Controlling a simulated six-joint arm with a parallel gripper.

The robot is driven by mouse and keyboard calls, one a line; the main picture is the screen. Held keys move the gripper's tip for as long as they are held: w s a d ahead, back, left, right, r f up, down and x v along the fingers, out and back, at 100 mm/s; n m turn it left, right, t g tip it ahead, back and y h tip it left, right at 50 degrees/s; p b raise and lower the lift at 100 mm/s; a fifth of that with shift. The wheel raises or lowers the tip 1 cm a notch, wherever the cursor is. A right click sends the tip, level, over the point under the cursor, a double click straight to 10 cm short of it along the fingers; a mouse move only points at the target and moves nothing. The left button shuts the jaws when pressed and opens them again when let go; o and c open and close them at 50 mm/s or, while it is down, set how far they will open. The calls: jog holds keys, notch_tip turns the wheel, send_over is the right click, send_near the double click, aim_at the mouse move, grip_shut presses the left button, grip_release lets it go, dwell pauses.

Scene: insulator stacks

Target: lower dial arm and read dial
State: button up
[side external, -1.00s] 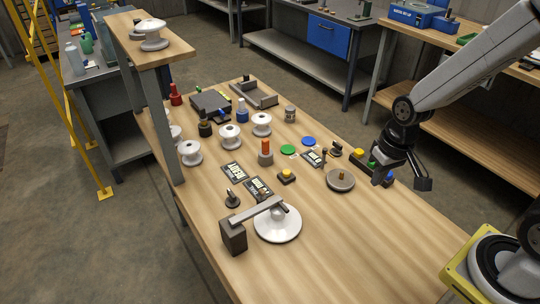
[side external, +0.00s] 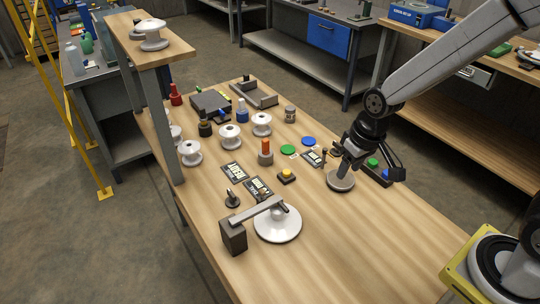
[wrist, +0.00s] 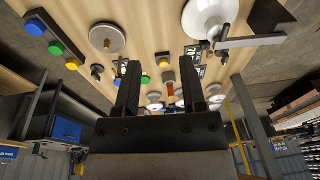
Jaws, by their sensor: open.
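The dial arm is a grey bar (side external: 257,212) reaching from a dark block (side external: 233,237) over a white disc (side external: 278,225) at the bench's front. In the wrist view the bar (wrist: 252,41) and white disc (wrist: 205,14) show at upper right. My gripper (side external: 347,163) is open and empty. It is above the bench near a grey round plate (side external: 341,181), well to the right of the dial arm. Its two dark fingers (wrist: 158,75) stand apart with nothing between them. A dial face to read cannot be made out.
A yellow-button box (side external: 286,176), printed cards (side external: 257,188) and white spools (side external: 230,137) crowd the middle. A shelf post (side external: 161,125) stands at left. The bench's front right is clear.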

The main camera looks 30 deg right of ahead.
jog(key=g+y, duration=0.1)
jog(key=g, duration=0.1)
send_near(284, 206)
jog(key=shift+d+f, duration=0.15)
jog(key=shift+f, duration=0.15)
jog(key=shift+f, duration=0.15)
jog(key=shift+a+f, duration=0.25)
jog(key=shift+f, duration=0.95)
jog(key=shift+a+f, duration=0.25)
jog(key=shift+f, duration=1)
jog(key=shift+a+f, duration=0.25)
jog(key=shift+f, duration=0.95)
grip_shut()
jog(key=shift+s, duration=0.1)
